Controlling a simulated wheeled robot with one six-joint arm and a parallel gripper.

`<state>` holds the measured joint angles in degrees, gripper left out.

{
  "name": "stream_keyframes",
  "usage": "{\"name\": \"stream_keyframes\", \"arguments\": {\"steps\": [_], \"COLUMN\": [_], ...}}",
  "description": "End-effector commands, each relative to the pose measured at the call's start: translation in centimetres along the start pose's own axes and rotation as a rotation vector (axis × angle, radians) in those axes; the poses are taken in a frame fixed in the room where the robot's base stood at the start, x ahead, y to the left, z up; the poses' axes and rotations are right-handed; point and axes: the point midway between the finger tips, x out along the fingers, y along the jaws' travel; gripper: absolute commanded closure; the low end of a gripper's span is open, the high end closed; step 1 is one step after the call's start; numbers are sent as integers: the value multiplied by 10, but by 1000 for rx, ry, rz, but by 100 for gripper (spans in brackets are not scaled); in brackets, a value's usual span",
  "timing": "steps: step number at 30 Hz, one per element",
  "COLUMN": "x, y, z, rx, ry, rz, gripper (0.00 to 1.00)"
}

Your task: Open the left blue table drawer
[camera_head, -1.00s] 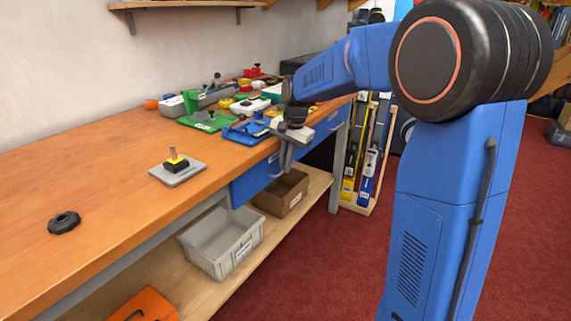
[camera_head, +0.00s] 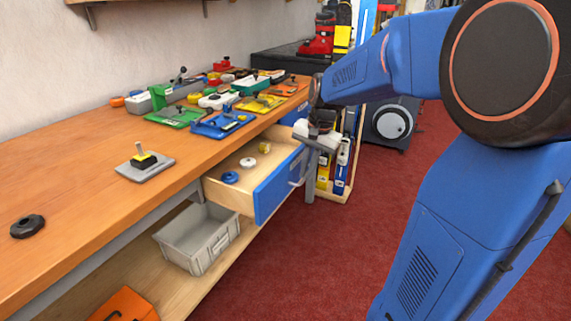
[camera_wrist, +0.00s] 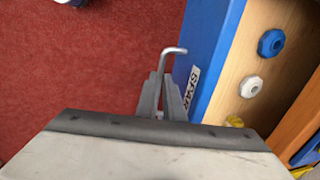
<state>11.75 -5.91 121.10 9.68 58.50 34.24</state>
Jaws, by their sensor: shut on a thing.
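The left blue table drawer (camera_head: 277,187) stands pulled out from the bench, its pale wooden inside showing. Its blue front also shows in the wrist view (camera_wrist: 213,50), with a white label. A bent grey metal handle (camera_wrist: 166,62) sticks out from that front. My gripper (camera_head: 303,161) is at the drawer front, and its fingers (camera_wrist: 170,98) are closed around the handle in the wrist view. Inside the drawer lie a blue knob (camera_head: 230,178), a white knob (camera_head: 248,162) and a small yellow piece (camera_head: 264,148).
The wooden benchtop (camera_head: 70,190) carries several bindings, tools and a dark round knob (camera_head: 27,226). A grey bin (camera_head: 198,238) sits on the lower shelf. A rack of long items (camera_head: 338,165) stands beyond the drawer. Red carpet (camera_head: 330,250) in front is free.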

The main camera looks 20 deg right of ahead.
Motion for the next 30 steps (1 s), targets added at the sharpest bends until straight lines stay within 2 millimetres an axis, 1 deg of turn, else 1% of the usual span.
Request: {"name": "stream_keyframes", "arguments": {"steps": [1, 6, 9, 13, 18, 21, 30], "x": [-4, -10, -14, -17, -20, -21, -22], "y": [14, 52, 70, 88, 104, 109, 113], "z": [0, 0, 0, 0, 0, 1, 1], "rx": [6, 6, 4, 3, 2, 0, 0], "ry": [2, 2, 2, 2, 3, 2, 1], "rz": [-2, -1, -1, 0, -1, -1, -1], "gripper": [100, 100, 100, 100, 100, 100, 100]}}
